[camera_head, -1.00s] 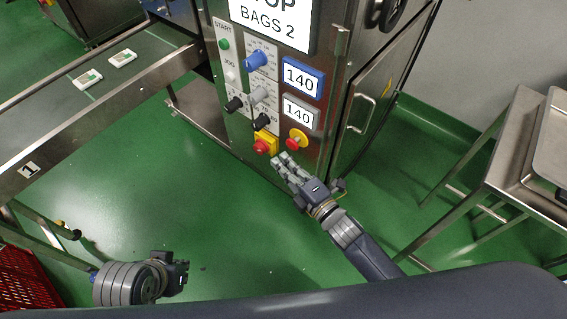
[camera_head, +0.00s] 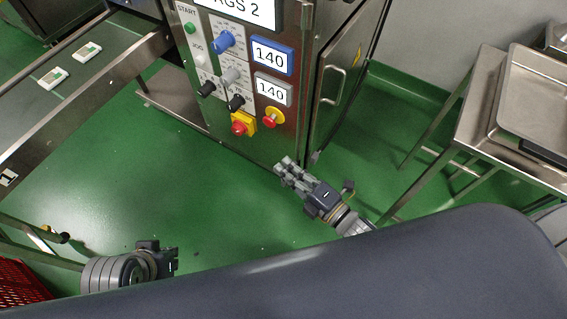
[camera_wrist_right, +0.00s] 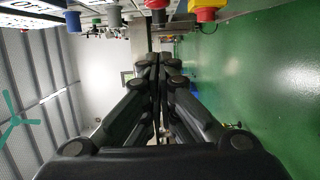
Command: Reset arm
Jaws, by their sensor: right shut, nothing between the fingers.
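My right gripper (camera_head: 284,168) is below and a little right of the machine's control panel, clear of its buttons. Its fingers are together and hold nothing; they also show shut in the right wrist view (camera_wrist_right: 160,62). My left gripper (camera_head: 165,258) is at the lower left of the head view, low over the floor. Its fingers are small and seen from an angle, so I cannot tell whether they are open or shut.
The control panel (camera_head: 262,148) carries knobs, a red knob on yellow (camera_head: 240,126) and a red button (camera_head: 271,119). A steel table (camera_head: 478,110) with a tray (camera_head: 535,95) stands at right. A conveyor (camera_head: 95,85) with small packs (camera_head: 53,77) runs at left. Green floor lies between.

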